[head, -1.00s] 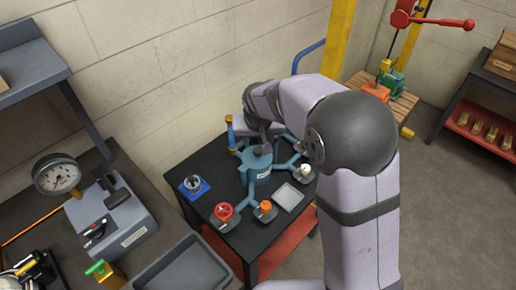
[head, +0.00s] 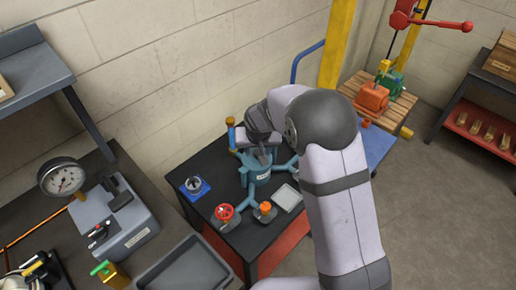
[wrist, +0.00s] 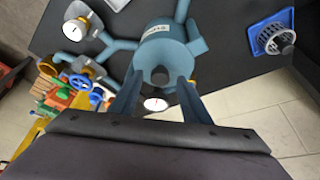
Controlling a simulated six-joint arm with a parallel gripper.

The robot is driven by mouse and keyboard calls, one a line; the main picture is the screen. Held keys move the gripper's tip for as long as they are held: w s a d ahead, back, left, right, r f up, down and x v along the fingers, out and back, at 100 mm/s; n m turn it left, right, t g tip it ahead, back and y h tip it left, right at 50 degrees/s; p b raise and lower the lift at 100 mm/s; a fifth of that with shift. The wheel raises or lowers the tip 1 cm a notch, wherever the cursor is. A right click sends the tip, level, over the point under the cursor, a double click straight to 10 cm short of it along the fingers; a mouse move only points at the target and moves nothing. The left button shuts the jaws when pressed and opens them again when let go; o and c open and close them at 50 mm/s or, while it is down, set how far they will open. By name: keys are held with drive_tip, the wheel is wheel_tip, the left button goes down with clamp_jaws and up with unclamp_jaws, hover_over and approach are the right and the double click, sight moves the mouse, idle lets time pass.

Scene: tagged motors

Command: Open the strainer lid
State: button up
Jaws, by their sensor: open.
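The strainer is a teal cylinder (head: 258,173) with a label, joined to teal pipe arms on a black table. In the wrist view its body (wrist: 160,45) is at the upper middle, with a dark round knob (wrist: 160,76) on the near side. My gripper (wrist: 160,98) is open, its two fingers on either side of that knob, with gaps showing. I cannot tell whether they touch anything. In the head view my gripper (head: 262,153) is just over the strainer top and hides most of the lid.
A metal basket (head: 194,184) sits on a blue holder at the table's left; it also shows in the wrist view (wrist: 275,40).

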drive_tip(key=shift+w+f, duration=0.1)
drive_tip(key=shift+f, duration=0.1)
clamp_jaws()
